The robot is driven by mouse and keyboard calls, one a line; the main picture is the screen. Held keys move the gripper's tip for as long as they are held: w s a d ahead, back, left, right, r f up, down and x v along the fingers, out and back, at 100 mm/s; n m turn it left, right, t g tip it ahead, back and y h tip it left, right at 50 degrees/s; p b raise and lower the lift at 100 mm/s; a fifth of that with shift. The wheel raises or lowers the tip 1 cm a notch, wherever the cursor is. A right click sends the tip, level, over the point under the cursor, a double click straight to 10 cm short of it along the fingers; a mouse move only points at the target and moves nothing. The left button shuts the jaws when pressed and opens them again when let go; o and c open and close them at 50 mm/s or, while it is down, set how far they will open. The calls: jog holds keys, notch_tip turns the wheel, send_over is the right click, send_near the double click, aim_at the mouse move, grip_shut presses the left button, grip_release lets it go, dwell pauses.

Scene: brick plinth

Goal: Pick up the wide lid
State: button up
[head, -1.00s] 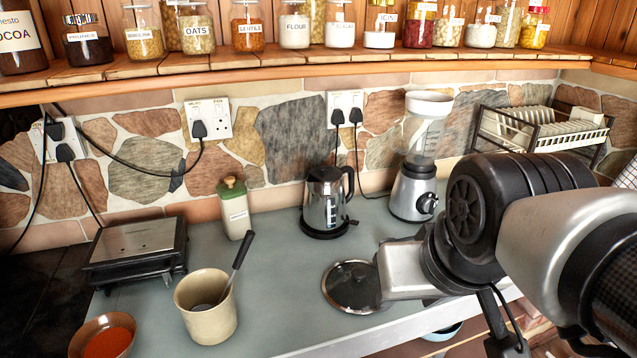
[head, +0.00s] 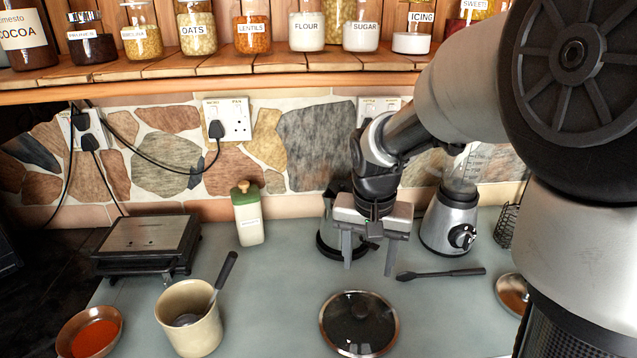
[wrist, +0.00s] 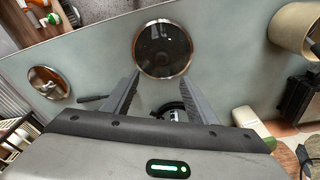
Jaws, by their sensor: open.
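The wide lid (head: 352,338) is a round dark glass lid with a metal rim and a small knob, lying flat on the grey worktop near the bottom middle of the head view. It also shows in the wrist view (wrist: 163,62), just beyond the fingertips. My gripper (head: 368,268) is open and empty, its fingers pointing down, above and behind the lid in the head view. In the wrist view my gripper (wrist: 164,84) has its fingers apart on either side of the lid's near edge, not visibly touching it.
A smaller round lid-like disc (head: 512,293) and a black utensil (head: 440,273) lie to the right. The kettle (head: 328,238) is partly hidden behind my gripper, beside the blender (head: 449,220). A beige crock (head: 190,325) stands left. The worktop around the wide lid is clear.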

aim_at(360, 309)
jog(key=w+f, duration=0.1)
jog(key=f, duration=0.5)
jog(key=w+f, duration=0.1)
jog(key=f, duration=0.5)
jog(key=w+f, duration=0.1)
jog(key=f, duration=0.5)
jog(key=shift+w+d+f+p, duration=0.2)
jog(key=shift+d+f+p, duration=0.05)
jog(key=shift+f+p, duration=0.1)
grip_shut()
